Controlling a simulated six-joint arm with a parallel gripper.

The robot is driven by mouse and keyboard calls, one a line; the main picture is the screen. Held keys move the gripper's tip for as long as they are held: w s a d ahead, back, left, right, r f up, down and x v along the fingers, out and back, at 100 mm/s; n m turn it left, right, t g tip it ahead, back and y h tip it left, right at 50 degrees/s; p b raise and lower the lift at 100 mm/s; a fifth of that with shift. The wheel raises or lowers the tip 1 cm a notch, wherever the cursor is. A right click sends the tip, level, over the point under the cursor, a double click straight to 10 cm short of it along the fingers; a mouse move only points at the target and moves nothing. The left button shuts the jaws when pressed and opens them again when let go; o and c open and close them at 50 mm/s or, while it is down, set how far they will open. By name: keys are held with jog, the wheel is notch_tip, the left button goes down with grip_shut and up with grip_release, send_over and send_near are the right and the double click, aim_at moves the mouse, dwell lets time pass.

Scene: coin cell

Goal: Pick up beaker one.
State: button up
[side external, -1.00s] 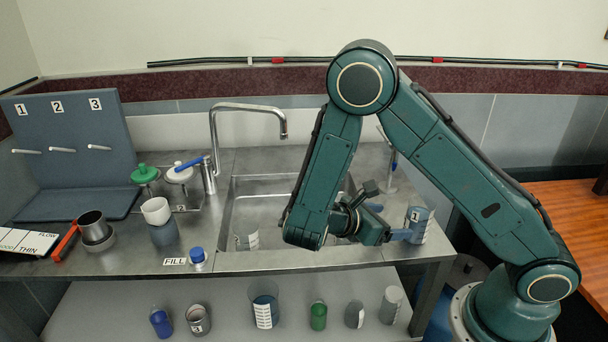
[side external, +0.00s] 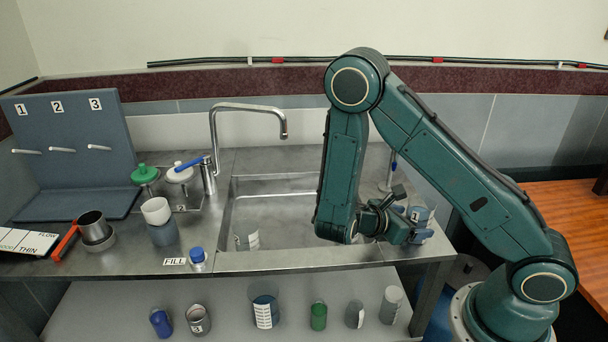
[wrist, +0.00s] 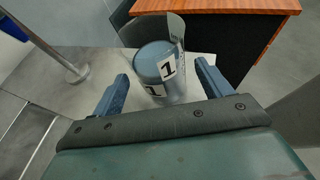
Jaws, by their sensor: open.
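Beaker one (side external: 420,217) is a blue-grey beaker with a white "1" label, upright on the right end of the steel counter. In the wrist view, beaker one (wrist: 160,68) shows two "1" labels and a clear upper part behind it. My gripper (wrist: 162,85) is open, with one blue finger on each side of the beaker's near part and gaps on both sides. In the side view, my gripper (side external: 417,229) is right at the beaker and partly covers it. I cannot tell whether a finger touches it.
The sink (side external: 285,215) with its tall faucet (side external: 213,135) lies left of my gripper. A metal post (side external: 391,175) stands behind beaker one. The counter's right edge is close to the beaker. A lower shelf (side external: 280,335) holds several vessels. An orange wooden desk (side external: 570,215) is at the right.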

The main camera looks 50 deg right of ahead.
jog(key=shift+x, duration=1.35)
jog(key=c, duration=1.2)
